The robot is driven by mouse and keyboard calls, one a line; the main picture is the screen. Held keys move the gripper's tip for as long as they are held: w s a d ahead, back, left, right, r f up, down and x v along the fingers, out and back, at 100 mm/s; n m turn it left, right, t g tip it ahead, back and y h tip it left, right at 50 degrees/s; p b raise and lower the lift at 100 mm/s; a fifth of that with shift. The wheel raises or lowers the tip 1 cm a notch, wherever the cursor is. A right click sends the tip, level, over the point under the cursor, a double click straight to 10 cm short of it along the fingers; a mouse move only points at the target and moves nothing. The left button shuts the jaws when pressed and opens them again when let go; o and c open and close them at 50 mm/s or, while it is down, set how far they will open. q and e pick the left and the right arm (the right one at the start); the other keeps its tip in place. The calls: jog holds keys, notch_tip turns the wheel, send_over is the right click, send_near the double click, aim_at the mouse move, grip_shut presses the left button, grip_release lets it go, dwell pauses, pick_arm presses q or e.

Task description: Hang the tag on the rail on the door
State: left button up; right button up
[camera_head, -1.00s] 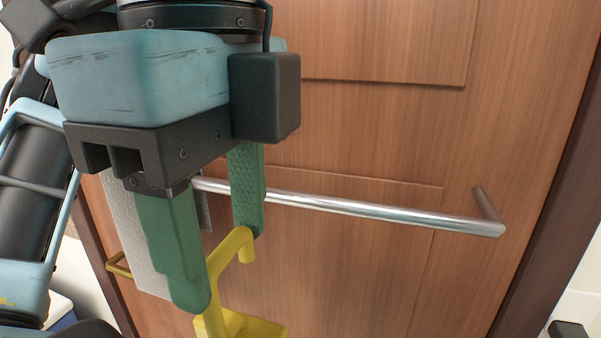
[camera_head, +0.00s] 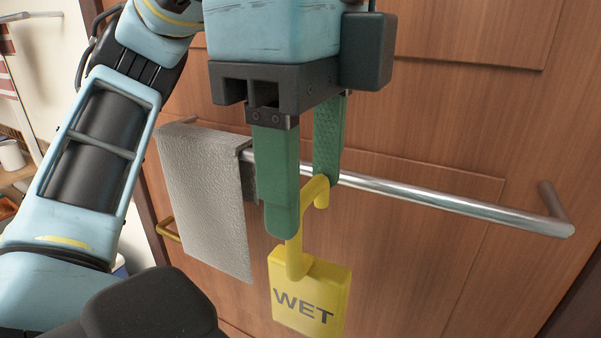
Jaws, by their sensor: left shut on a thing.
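The yellow tag (camera_head: 312,291) reads "WET" and has a hooked top. My left gripper (camera_head: 304,200) has green fingers and is shut on the tag's hook, with the plate hanging below the fingertips. The silver rail (camera_head: 440,198) runs across the wooden door (camera_head: 420,110), from behind the gripper to a bracket at the right. The hook is close to the rail in the picture and its curved end shows just below the rail line. I cannot tell whether they touch. My right gripper is not in view.
A grey towel (camera_head: 207,205) hangs on the rail's left part, just left of the gripper. A brass handle (camera_head: 167,230) is on the door's left edge. The rail right of the gripper is bare. Shelves with a white mug (camera_head: 11,155) stand at the far left.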

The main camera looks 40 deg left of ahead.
pick_arm(q)
send_over(353, 172)
jog(key=shift+f, duration=1.25)
dwell(0.7)
